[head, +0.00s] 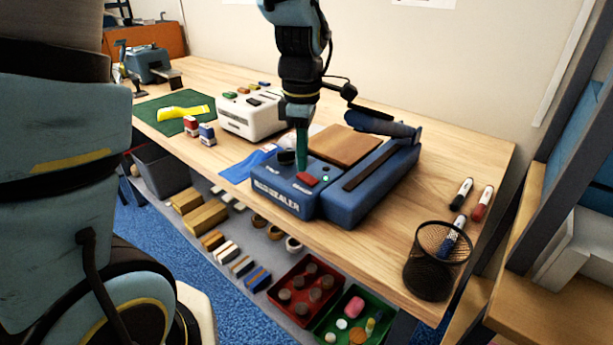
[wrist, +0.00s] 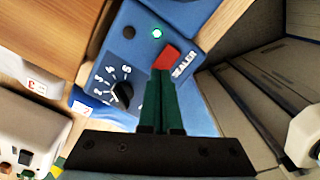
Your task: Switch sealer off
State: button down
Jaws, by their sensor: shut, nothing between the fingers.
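The blue bag sealer (head: 290,200) stands on the wooden workbench, its front panel facing the bench's front edge. On the panel are a red rocker switch (head: 307,179), a lit green-white lamp (head: 326,179) and a black dial (head: 287,157). In the wrist view the red switch (wrist: 167,57) lies right at my fingertips, with the lit lamp (wrist: 157,33) beyond it and the numbered dial (wrist: 122,93) to the left. My gripper (head: 302,165) has green fingers, shut and empty, pointing down at the panel. The fingertips (wrist: 161,72) overlap the switch's near edge; I cannot tell whether they touch it.
A wooden board (head: 345,145) and the sealer's long arm lie behind the panel. A white device (head: 250,118) stands to the left. A black mesh cup (head: 431,270) and markers (head: 481,204) are at the right. Bare bench lies between the sealer and cup.

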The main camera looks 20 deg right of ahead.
aim_at(302, 174)
jog(key=shift+f+b, duration=0.4)
jog(key=shift+f, duration=0.4)
jog(key=shift+r, duration=0.1)
notch_tip(302, 174, up, 7)
jog(key=p, duration=0.6)
jog(key=shift+p, duration=0.35)
dwell(0.4)
jog(key=shift+w+a, duration=0.2)
jog(key=shift+a, duration=0.2)
jog(key=a+m+t, duration=0.1)
jog(key=a+m, duration=1.1)
jog(key=a, duration=1.2)
jog(key=shift+w+a+f+m+t, duration=0.25)
jog(key=shift+w+f+m+t, duration=0.05)
jog(key=shift+w+f+m, duration=0.15)
